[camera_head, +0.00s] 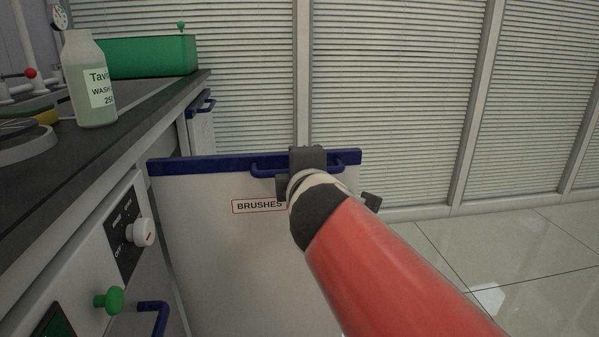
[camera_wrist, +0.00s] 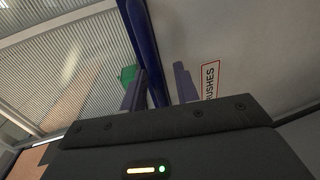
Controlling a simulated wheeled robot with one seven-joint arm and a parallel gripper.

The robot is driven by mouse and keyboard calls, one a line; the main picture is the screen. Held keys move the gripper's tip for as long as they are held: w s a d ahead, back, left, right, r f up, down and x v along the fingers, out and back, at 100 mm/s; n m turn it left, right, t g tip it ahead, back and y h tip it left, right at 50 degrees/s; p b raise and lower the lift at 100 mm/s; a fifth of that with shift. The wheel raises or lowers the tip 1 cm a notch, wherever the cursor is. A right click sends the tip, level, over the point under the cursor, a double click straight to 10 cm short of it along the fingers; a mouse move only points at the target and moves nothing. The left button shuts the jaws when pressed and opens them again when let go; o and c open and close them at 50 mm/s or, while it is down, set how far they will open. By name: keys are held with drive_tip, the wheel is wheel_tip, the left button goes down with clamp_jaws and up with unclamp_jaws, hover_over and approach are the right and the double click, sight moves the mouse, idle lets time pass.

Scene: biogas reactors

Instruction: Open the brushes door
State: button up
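The brushes door (camera_head: 200,240) is a pale panel with a blue strip along its top edge and a red-framed BRUSHES label (camera_head: 258,206). It stands out from the bench front at an angle, swung open. Its blue handle (camera_head: 268,171) is partly hidden behind my gripper (camera_head: 307,160). In the wrist view, the two fingers of my gripper (camera_wrist: 160,82) are apart, with a blue bar of the door (camera_wrist: 147,45) running between them. A gap shows between the bar and the right finger. Contact with the handle cannot be told. The label also shows in the wrist view (camera_wrist: 210,80).
The bench (camera_head: 150,108) on the left carries a wash bottle (camera_head: 90,85) and a green box (camera_head: 150,57). A white knob (camera_head: 143,232) and a green knob (camera_head: 109,300) stick out of its front. Blinds (camera_head: 390,100) stand behind. Tiled floor (camera_head: 530,260) is clear at the right.

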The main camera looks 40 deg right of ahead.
drive_tip(key=shift+r, duration=0.1)
drive_tip(key=shift+s+a+r, duration=0.1)
drive_tip(key=shift+s+a, duration=0.05)
drive_tip(key=shift+s, duration=0.05)
drive_tip(key=p+v, duration=0.2)
drive_tip(key=v, duration=0.5)
drive_tip(key=shift+s+a, duration=0.1)
drive_tip(key=shift+s, duration=0.05)
idle(0.3)
drive_tip(key=s+a+f+m+g+y+p, duration=0.4)
drive_tip(key=a+f+m+g+y+p, duration=0.3)
drive_tip(key=a+f+m+p, duration=0.3)
drive_tip(key=a+m+g, duration=0.1)
drive_tip(key=a+m, duration=0.1)
drive_tip(key=shift+m, duration=0.3)
